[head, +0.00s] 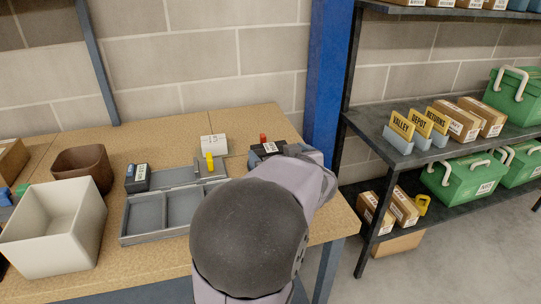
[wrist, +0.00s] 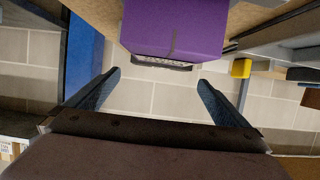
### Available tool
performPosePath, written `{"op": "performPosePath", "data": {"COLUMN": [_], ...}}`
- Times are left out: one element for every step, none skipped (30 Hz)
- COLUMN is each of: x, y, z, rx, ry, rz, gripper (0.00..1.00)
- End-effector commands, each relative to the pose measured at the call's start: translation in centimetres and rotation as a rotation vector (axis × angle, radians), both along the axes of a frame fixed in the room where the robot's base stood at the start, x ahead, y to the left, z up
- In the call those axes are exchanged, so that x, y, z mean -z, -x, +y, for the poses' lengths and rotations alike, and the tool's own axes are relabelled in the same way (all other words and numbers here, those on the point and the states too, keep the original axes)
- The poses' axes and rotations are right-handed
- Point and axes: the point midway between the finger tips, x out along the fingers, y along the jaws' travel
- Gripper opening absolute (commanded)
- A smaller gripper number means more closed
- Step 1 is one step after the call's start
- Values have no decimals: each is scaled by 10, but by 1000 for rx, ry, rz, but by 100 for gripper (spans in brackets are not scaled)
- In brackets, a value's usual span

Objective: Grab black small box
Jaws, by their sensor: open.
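A small black box (head: 136,178) with a pale label stands on the workbench, at the left end of the grey tray. A dark block (wrist: 303,74) at the right edge of the wrist view looks like the same box, but I cannot be sure. Another dark piece with a white label (head: 268,148) shows beside my arm at the back of the bench; its shape is partly hidden. In the wrist view my gripper (wrist: 158,78) is open and empty, its fingers wide apart. In the head view my arm hides most of it.
A grey divided tray (head: 140,240), yellow piece (head: 210,161), white card (head: 214,145), brown bin (head: 84,168) and cream bin (head: 55,228) are on the bench. A blue post (head: 328,85) stands behind.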

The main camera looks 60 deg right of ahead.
Motion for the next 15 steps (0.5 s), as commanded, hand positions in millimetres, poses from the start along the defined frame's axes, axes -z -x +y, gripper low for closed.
{"op": "performPosePath", "data": {"x": [1, 2, 4, 6, 9, 12, 14, 16, 19, 19, 20, 21, 22, 22, 23], "y": [-1, -2, -5, -6, -9, -12, -14, -17, -20, -23, -25, -28, -29, -31, -32], "z": [-1, -2, -3, -5, -7, -10, -13, -15, -18, -21, -23, -26, -28, -29, -31], "rx": [-1, -1, -2, -2, -2, -2, -2, -2, -3, -3, -2, -2, -1, -1, -1], "ry": [0, 0, -1, -1, -2, -3, -2, -2, -2, -1, -1, -1, -1, -1, -1], "rz": [0, 0, -1, -1, -1, 0, 0, -1, 1, 1, 0, 0, 0, 0, 0], "gripper": [100, 100, 100, 100, 100, 100, 100, 100, 100, 100, 100, 100, 100, 100, 100]}}
